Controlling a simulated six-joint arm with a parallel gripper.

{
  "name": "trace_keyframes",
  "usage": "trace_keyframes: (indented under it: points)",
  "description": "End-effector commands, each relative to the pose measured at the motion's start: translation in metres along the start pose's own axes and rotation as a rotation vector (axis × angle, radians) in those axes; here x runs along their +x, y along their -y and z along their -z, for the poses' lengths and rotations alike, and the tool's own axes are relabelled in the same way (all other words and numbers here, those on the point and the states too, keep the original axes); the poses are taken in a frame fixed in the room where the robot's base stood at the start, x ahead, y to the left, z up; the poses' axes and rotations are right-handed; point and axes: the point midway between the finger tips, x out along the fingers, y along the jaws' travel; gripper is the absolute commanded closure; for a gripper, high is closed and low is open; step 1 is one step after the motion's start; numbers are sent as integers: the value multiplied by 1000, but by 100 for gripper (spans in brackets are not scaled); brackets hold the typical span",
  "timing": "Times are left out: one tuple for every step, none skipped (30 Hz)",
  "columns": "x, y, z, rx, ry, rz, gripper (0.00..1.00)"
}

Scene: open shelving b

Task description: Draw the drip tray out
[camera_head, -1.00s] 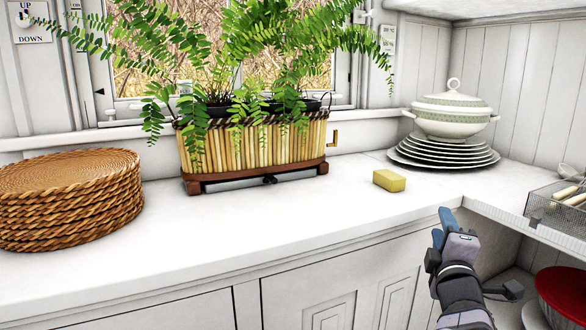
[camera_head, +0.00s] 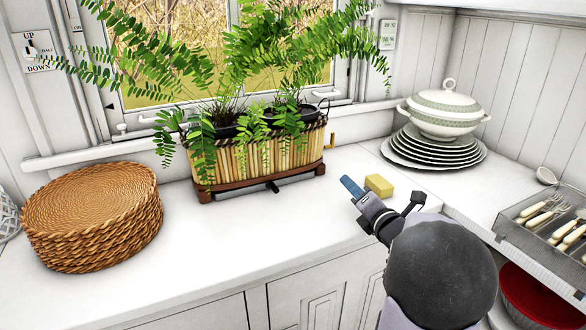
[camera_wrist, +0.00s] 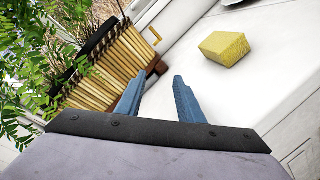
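A slatted bamboo planter (camera_head: 255,150) with ferns stands on a brown footed base (camera_head: 235,187) on the white counter. A dark knob (camera_head: 272,187) sits at the front middle of the base, on a pale strip between the feet that looks like the drip tray front. My gripper (camera_head: 346,186) is above the counter, right of the planter and apart from the knob. In the wrist view its two blue fingers (camera_wrist: 157,84) are spread with nothing between them. The planter (camera_wrist: 108,72) lies to the left there, and the knob cannot be made out.
A yellow sponge (camera_head: 379,185) lies on the counter close beside my gripper. Stacked woven mats (camera_head: 95,215) are at the left. Plates with a tureen (camera_head: 445,112) stand at the back right, near a cutlery tray (camera_head: 520,236). The counter before the planter is clear.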

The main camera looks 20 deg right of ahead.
Motion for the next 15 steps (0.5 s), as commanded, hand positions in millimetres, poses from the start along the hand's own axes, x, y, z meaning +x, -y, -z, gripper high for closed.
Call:
trace_keyframes:
  points:
    - [5,-16,3,-23,-40,-4,66]
    - [8,-21,8,-39,-60,-7,66]
    - [12,-26,14,-59,-88,-12,66]
    - [14,-31,20,-76,-109,-16,66]
    - [17,-35,24,-91,-129,-20,66]
    - [20,-41,31,-112,-156,-26,66]
    - [22,-46,37,-129,-176,-31,66]
    - [23,-50,42,-144,-197,-36,66]
    - [26,-56,49,-166,-222,-44,66]
    - [27,-60,54,-180,-241,-49,66]
    - [28,-64,59,-196,-260,-56,66]
    - [29,-69,66,-214,-284,-64,66]
    - [30,-72,71,-228,-300,-70,66]
    - [31,-76,76,-241,-316,-76,66]
    - [31,-80,82,-258,-337,-84,66]
